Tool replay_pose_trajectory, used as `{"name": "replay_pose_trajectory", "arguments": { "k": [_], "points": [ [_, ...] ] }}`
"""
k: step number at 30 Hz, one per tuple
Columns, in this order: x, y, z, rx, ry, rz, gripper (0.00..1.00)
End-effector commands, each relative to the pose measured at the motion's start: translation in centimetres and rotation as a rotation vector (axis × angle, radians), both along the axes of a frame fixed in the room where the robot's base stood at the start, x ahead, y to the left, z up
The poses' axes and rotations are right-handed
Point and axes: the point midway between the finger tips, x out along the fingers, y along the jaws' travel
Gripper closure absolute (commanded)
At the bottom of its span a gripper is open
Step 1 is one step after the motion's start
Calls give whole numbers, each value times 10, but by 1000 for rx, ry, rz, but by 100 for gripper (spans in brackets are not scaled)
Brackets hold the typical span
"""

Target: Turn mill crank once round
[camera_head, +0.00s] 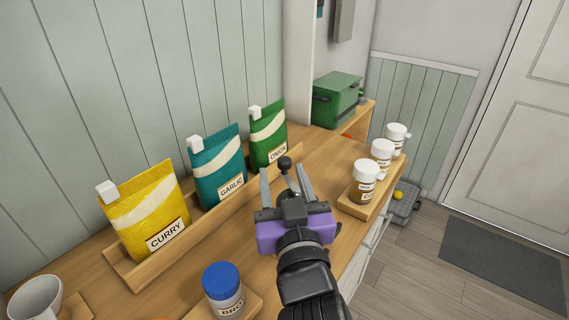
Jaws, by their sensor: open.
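My gripper (282,174) is in the middle of the view above the wooden counter, its two grey fingers open and pointing away from me. A small dark knob (285,162) on a thin dark stem shows between the fingertips. It may be the mill crank, but I cannot tell for sure, nor whether a finger touches it. No mill body shows clearly; my gripper and its purple part cover the counter there.
Curry (146,215), garlic (217,168) and onion (268,135) bags stand in a wooden rack on the left. Jars (366,182) stand on a tray at right. A blue-lidded jar (223,288) is close to my arm. A white cup (36,302) sits front left.

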Motion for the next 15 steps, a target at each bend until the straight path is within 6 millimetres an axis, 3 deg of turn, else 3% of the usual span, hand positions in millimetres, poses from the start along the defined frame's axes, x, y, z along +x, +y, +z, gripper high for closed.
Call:
{"name": "replay_pose_trajectory", "arguments": {
  "k": [1,5,8,15],
  "points": [
    [1,-4,-12,-1,38,-19,52],
    [4,-11,-23,17,82,-48,52],
    [10,-11,-24,27,89,-50,52],
    [45,-8,-23,26,87,-48,52]
  ]
}}
